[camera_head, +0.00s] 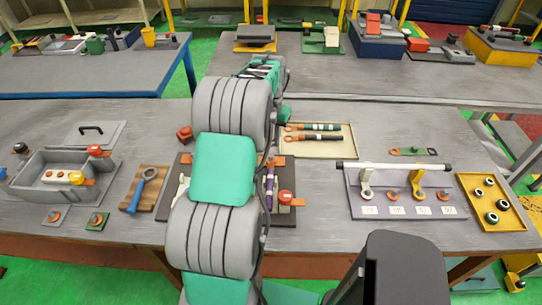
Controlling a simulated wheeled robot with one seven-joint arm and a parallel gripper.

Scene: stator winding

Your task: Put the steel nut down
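My own grey and teal arm fills the middle of the view and reaches over the workbench (320,210). Its far links bend near the bench's back edge. My gripper's fingers do not show; the arm hides them, so I cannot see what they hold. I cannot make out a steel nut for certain. Several small dark rings with pale centres (490,217) lie in a yellow tray (511,190) at the right end of the bench; they are too small to identify as nuts.
A grey box (33,193) with parts stands at the left, beside a wrench (142,190) on a wooden board. A dark mat (283,218) lies partly behind my arm. A rack with a white bar (395,167) stands at right. Bare bench lies between mat and rack.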

